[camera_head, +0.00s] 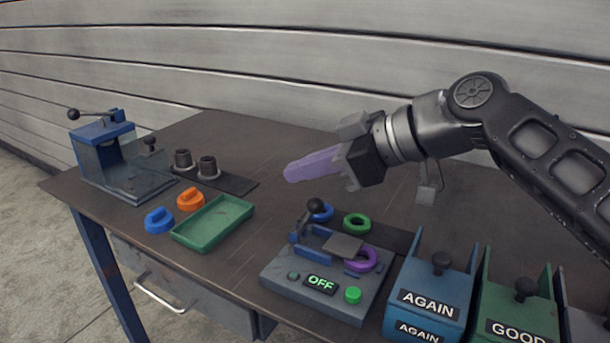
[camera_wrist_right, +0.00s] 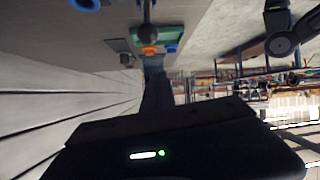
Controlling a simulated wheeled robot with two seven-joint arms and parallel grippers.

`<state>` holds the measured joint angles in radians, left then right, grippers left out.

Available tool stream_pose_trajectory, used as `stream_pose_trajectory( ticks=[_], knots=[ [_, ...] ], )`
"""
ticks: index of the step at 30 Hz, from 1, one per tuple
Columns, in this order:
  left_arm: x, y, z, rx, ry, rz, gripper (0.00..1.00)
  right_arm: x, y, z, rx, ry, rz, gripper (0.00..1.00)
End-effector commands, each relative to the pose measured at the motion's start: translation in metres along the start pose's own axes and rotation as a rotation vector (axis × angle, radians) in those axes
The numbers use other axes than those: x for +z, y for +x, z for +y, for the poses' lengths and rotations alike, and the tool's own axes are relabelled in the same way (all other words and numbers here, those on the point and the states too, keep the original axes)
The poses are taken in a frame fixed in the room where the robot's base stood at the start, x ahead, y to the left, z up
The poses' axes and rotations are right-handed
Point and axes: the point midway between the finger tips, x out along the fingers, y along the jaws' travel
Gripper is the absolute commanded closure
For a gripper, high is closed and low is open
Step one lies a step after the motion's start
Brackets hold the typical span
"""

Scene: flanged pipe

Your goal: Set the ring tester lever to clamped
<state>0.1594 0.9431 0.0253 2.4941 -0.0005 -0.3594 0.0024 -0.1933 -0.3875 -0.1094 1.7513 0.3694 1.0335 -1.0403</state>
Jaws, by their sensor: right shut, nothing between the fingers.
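The ring tester (camera_head: 325,290) is a grey box on the table with a display reading OFF and a green button (camera_head: 353,295). Its lever stands raised at the left rear, with a black ball knob (camera_head: 316,205) on top. A purple ring (camera_head: 362,258) lies on the tester's right side, next to a grey plate (camera_head: 343,246). My right gripper (camera_head: 288,173) has purple fingers, shut and empty. It is in the air behind the tester, apart from the knob. In the right wrist view a black ball knob (camera_wrist_right: 149,32) shows near the top. My left gripper is not in view.
A blue ring (camera_head: 320,212) and a green ring (camera_head: 357,223) lie behind the tester. Blue AGAIN (camera_head: 428,297) and green GOOD (camera_head: 515,312) bins stand to its right. A green tray (camera_head: 213,222) and a blue press (camera_head: 105,150) are to the left.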

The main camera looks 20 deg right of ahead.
Motion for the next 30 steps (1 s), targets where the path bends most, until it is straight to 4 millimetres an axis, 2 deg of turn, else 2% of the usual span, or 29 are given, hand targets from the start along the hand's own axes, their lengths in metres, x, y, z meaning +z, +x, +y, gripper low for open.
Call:
stream_pose_trajectory(
  ticks=[1, 6, 12, 16, 30],
  knots=[
    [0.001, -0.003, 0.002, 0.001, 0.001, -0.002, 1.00, -0.003, -0.014, 0.001, 0.004, 0.000, 0.004, 1.00],
    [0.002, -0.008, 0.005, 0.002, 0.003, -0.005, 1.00, -0.004, -0.050, 0.001, 0.003, 0.000, 0.003, 1.00],
    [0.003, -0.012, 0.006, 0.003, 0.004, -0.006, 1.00, -0.004, -0.075, 0.001, 0.001, 0.000, 0.002, 1.00],
    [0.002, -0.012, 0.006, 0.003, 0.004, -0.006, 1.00, -0.004, -0.080, 0.001, 0.001, 0.000, 0.002, 1.00],
    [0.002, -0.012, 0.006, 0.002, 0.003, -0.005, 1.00, -0.003, -0.080, 0.000, 0.000, 0.000, 0.001, 1.00]
  ],
)
